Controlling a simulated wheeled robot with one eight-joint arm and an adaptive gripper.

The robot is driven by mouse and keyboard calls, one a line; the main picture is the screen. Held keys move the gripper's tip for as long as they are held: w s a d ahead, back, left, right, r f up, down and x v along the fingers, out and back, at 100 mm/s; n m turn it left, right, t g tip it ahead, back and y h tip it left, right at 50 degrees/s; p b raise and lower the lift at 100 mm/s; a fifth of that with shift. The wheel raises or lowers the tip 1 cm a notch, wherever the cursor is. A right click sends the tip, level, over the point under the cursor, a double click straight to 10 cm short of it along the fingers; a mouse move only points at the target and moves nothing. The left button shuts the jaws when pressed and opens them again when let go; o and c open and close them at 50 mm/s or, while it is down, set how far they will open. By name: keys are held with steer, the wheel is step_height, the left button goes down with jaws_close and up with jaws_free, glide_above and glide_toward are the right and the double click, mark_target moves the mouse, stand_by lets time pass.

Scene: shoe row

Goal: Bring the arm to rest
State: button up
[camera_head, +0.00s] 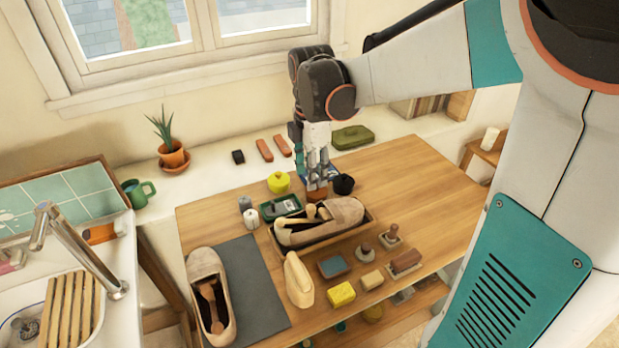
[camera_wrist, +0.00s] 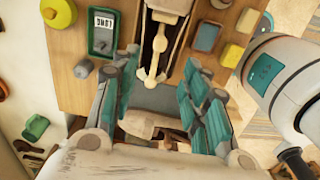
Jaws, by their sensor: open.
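My arm reaches in from the right in the head view, and my gripper (camera_head: 318,172) points down over the back of the wooden table (camera_head: 420,190). In the wrist view my gripper (camera_wrist: 160,105) shows its teal fingers spread wide apart. A small brown object (camera_head: 316,193) lies just below the fingertips; I cannot tell whether they touch it. Another tan shoe (camera_head: 208,290) with a shoe tree lies at the table's left.
A yellow tin (camera_head: 278,183), a green tray (camera_head: 281,207) and a dark cup (camera_head: 344,184) stand close around the gripper. Brushes, a yellow sponge (camera_head: 341,294) and blocks lie in front. The window wall is behind.

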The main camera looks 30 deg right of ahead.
steer(key=shift+r, duration=0.1)
stand_by(0.3)
steer(key=s+a+r+m+t, duration=0.2)
steer(key=s+a+m+t, duration=0.1)
steer(key=s+m, duration=0.4)
steer(key=s+a+r+m+t, duration=0.2)
steer(key=s+a+m+t, duration=0.1)
steer(key=s+m, duration=0.5)
steer(key=m+t, duration=0.1)
steer(key=m, duration=0.2)
